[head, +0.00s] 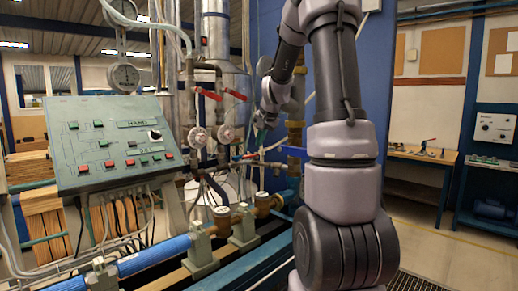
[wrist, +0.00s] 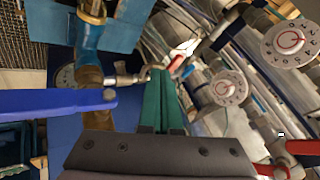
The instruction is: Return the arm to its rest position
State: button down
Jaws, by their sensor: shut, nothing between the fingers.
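My gripper (wrist: 163,100) shows in the wrist view as two green fingers pressed together, with nothing between them. My arm rises at the centre right of the head view and bends over towards the bench. In the wrist view the fingertips are close to a metal valve stem and a red lever (wrist: 177,64); I cannot tell whether they touch. A blue lever handle (wrist: 60,102) lies left of the fingers.
A green control panel (head: 118,146) with coloured buttons stands at the left. Red valve levers (head: 208,93) and round dials (wrist: 222,90) are close around the gripper. A blue pipe (head: 160,255) runs along the front. A workbench (head: 425,157) stands at the right, with open floor before it.

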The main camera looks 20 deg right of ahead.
jog(key=shift+s+a+r, duration=0.15)
jog(key=shift+s+r, duration=0.1)
jog(key=shift+r, duration=0.1)
jog(key=s+a+r+n, duration=0.1)
jog(key=s+a, duration=0.4)
jog(key=s, duration=0.5)
jog(key=s+a+r+n+y, duration=0.1)
jog(key=s+a, duration=0.4)
jog(key=s, duration=0.5)
jog(key=s+a+r+n+y, duration=0.1)
jog(key=s+a+r+n, duration=0.2)
jog(key=s+a, duration=0.3)
jog(key=s+r, duration=0.1)
jog(key=s, duration=0.4)
jog(key=shift+r, duration=0.25)
